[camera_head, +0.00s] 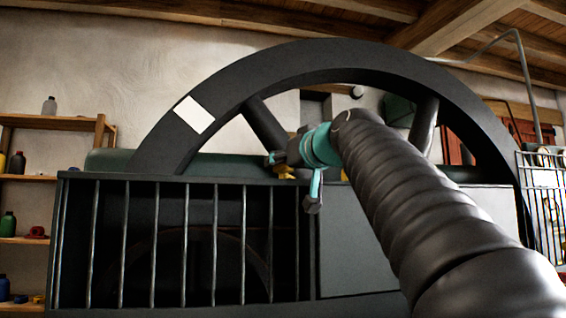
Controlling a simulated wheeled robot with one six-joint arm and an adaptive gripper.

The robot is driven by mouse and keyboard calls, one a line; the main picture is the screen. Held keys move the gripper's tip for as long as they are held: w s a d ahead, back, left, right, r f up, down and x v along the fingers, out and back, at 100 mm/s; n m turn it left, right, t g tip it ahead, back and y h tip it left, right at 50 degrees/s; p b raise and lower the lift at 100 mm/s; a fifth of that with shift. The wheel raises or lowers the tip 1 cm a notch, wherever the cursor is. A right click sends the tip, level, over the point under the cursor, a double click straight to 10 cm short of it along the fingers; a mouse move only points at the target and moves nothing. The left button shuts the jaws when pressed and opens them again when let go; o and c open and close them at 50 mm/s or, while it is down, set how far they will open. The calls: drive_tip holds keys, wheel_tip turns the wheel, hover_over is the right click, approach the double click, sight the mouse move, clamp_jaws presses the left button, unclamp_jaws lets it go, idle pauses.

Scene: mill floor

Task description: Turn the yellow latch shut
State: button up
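A small yellow part, which looks like the yellow latch (284,172), shows on top of the dark barred guard (180,181). It sits just below and behind my gripper (274,160), which hides most of it. My gripper is grey and teal, at the end of my black sleeved arm, and points left. Its fingers are small and dark here, so I cannot tell whether they are open or shut, or whether they touch the yellow part. The latch's angle is hidden.
A large dark flywheel (290,62) with a white patch (194,115) rises behind the guard. Wooden shelves (48,122) with bottles stand at the left wall. A white barred gate (541,200) stands at the right. The space left of my gripper above the guard looks clear.

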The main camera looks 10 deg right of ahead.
drive_tip(key=c, duration=0.4)
drive_tip(key=shift+c, duration=0.3)
drive_tip(key=shift+a+r+m+t+h+p, duration=0.1)
drive_tip(key=shift+m+t+h+p, duration=0.2)
drive_tip(key=shift+m+h+p, duration=0.9)
drive_tip(key=shift+h, duration=0.5)
drive_tip(key=shift+m+h, duration=0.7)
drive_tip(key=shift+h, duration=0.6)
drive_tip(key=shift+f+m+g+h+b, duration=0.2)
drive_tip(key=shift+m+g+h+b, duration=0.2)
drive_tip(key=shift+m+h, duration=1.25)
drive_tip(key=shift+m+g+h, duration=0.65)
drive_tip(key=shift+m+h, duration=0.1)
drive_tip(key=shift+h, duration=0.7)
drive_tip(key=shift+m+g+h, duration=0.65)
drive_tip(key=shift+m+h, duration=0.05)
drive_tip(key=shift+h, duration=0.7)
